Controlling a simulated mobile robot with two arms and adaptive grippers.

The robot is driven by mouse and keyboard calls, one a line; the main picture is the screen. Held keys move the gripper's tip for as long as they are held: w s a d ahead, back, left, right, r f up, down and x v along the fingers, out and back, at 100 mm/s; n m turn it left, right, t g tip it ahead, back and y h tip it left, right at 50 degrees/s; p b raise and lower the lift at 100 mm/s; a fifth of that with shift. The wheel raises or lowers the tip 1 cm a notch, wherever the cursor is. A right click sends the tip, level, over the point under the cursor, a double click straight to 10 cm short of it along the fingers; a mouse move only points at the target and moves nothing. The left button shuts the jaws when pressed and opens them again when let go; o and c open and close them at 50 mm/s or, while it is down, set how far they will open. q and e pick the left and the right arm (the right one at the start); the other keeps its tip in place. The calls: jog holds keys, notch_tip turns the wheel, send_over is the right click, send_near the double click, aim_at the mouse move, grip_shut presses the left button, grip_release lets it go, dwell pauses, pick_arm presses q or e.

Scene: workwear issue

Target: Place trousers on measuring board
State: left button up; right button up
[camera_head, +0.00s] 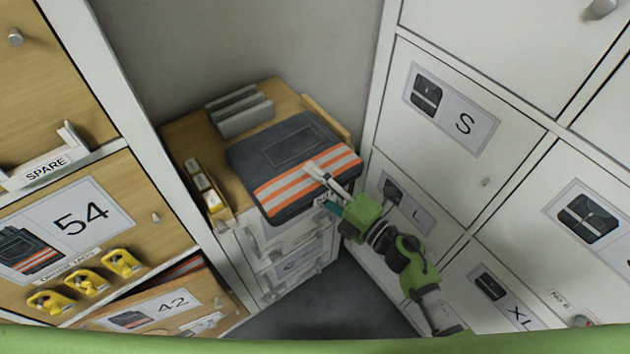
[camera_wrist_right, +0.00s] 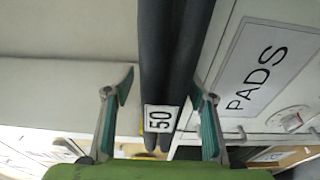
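The folded dark trousers (camera_head: 262,155) with orange and silver stripes lie flat over the wooden top of a small drawer cabinet, their front edge at or past its front. In the right wrist view the trousers (camera_wrist_right: 165,50) show edge-on with a white "50" label. My right gripper (camera_head: 324,190) is at their front right edge, one finger above and one below. In the wrist view the gripper (camera_wrist_right: 161,90) has its fingers apart on both sides of the trousers, with small gaps. I cannot pick out a separate measuring board; the trousers hide much of the top. My left gripper is not in view.
A grey slotted holder (camera_head: 241,111) stands at the back of the wooden top (camera_head: 188,139). A small tray (camera_head: 205,190) is at its left edge. White lockers (camera_head: 480,70) rise close on the right. A slanted "42" drawer (camera_head: 165,305) and yellow tags (camera_head: 85,283) are at left.

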jog(key=b+v, duration=0.1)
jog(key=v, duration=1.1)
jog(key=shift+r, duration=0.15)
